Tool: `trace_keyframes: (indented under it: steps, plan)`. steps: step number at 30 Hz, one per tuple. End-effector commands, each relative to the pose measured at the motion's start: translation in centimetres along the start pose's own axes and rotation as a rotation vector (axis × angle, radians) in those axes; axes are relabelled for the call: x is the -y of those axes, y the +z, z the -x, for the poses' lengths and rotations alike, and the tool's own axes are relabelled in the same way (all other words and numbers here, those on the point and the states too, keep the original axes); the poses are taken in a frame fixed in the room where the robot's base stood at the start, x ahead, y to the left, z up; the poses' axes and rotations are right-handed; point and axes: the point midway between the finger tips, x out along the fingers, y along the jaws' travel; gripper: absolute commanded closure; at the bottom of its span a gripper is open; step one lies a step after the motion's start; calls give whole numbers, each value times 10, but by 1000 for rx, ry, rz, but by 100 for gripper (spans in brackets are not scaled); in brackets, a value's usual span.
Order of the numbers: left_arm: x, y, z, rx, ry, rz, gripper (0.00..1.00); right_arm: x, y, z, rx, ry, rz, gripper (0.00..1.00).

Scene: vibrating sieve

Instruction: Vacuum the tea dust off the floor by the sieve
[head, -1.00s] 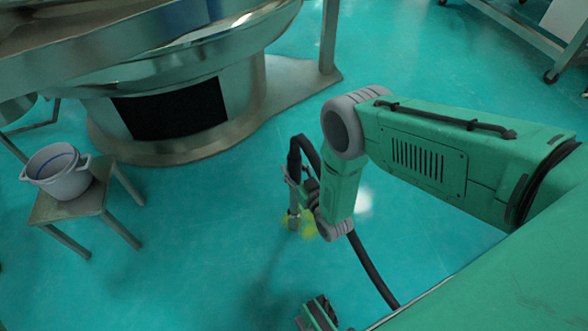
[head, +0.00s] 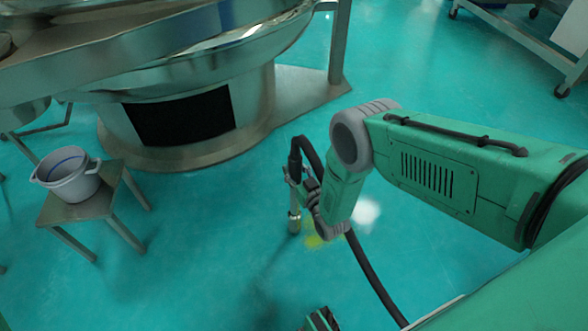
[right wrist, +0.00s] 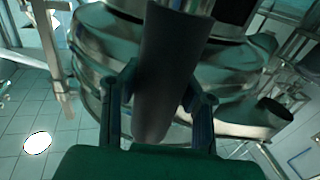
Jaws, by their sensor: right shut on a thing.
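My right gripper (head: 297,177) is shut on the vacuum wand (head: 294,200), which hangs nearly upright with its nozzle (head: 294,224) at floor level. A dark hose loops from the wand's top down behind my forearm. In the right wrist view, the dark tube of the wand (right wrist: 165,70) sits between both fingers. Yellow tea dust (head: 316,241) lies on the teal floor just right of the nozzle, partly hidden by my wrist. The steel sieve (head: 190,60) stands behind and to the left.
A small steel stand (head: 90,207) holding a grey-white bucket (head: 72,178) is at the left. The sieve's base plate (head: 300,95) reaches toward the back. A wheeled metal table (head: 520,35) stands at the far right. The floor between the stand and the wand is clear.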

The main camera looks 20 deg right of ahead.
Motion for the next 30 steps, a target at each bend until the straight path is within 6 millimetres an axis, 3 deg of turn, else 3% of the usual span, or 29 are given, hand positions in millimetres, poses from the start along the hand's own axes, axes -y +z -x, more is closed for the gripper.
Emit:
trace_keyframes:
  steps: [11, 30]
  plan:
    - [0, 0, 2, 0, 0, 0, 60, -2, -1, 2, -2, 0, 0, 100]
    - [0, -1, 26, 0, 0, 0, 60, -24, -2, 48, -1, 1, 0, 100]
